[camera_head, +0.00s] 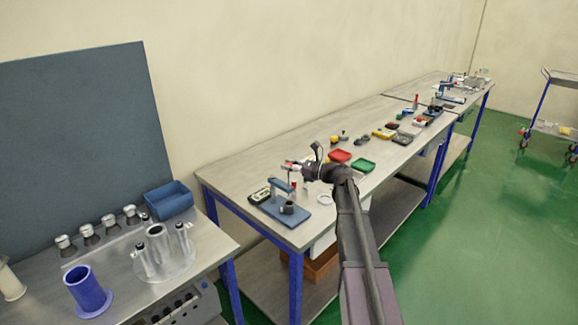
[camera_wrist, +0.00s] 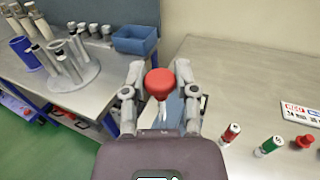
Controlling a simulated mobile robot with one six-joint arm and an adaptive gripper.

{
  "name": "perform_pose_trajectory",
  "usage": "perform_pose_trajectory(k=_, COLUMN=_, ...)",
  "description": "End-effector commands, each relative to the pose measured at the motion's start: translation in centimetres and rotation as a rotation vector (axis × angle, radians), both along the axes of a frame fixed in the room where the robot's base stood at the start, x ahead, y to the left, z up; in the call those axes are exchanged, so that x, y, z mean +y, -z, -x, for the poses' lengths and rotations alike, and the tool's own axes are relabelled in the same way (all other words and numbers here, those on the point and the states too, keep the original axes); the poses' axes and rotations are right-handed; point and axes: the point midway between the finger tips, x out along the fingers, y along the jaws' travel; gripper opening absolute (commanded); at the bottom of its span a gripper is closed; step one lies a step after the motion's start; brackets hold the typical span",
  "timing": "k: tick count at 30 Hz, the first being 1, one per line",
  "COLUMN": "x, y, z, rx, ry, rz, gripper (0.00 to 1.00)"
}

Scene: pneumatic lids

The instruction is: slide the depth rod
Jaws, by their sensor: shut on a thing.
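My gripper (camera_wrist: 158,76) is shut on a red knob (camera_wrist: 159,82) with a thin pale stem under it. In the head view my gripper (camera_head: 295,167) is at the near end of the long bench, close to the top of a blue stand (camera_head: 280,187). The stand has a flat blue base (camera_head: 296,218) with a dark round part (camera_head: 289,208) on it. Part of the blue stand shows between and behind the fingers in the wrist view (camera_wrist: 175,108). I cannot tell how the stem meets the stand. My gripper hides much of that place.
A dark meter (camera_head: 259,196) lies beside the stand. A red-banded tool (camera_wrist: 231,132) and a green-banded tool (camera_wrist: 270,146) stand right of my gripper. A blue bin (camera_head: 169,200) stands on the left table.

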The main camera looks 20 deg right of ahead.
Motion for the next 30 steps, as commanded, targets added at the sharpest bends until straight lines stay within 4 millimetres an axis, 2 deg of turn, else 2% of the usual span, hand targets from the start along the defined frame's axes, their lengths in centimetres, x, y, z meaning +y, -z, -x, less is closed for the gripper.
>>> perform_pose_trajectory(k=3, x=0.03, y=-0.67, z=-0.09, rx=-0.001, ry=0.000, rz=-0.003, gripper=0.00)
perform_pose_trajectory(k=12, x=-0.01, y=-0.68, z=-0.17, rx=-0.002, ry=0.002, rz=-0.006, gripper=0.00)
perform_pose_trajectory(k=13, x=-0.02, y=-0.68, z=-0.17, rx=-0.002, ry=0.002, rz=-0.006, gripper=0.41)
perform_pose_trajectory(k=16, x=-0.02, y=-0.66, z=-0.16, rx=-0.001, ry=0.002, rz=-0.005, gripper=0.70)
perform_pose_trajectory(k=30, x=-0.13, y=-0.54, z=0.08, rx=-0.001, ry=0.001, rz=-0.001, gripper=0.71)
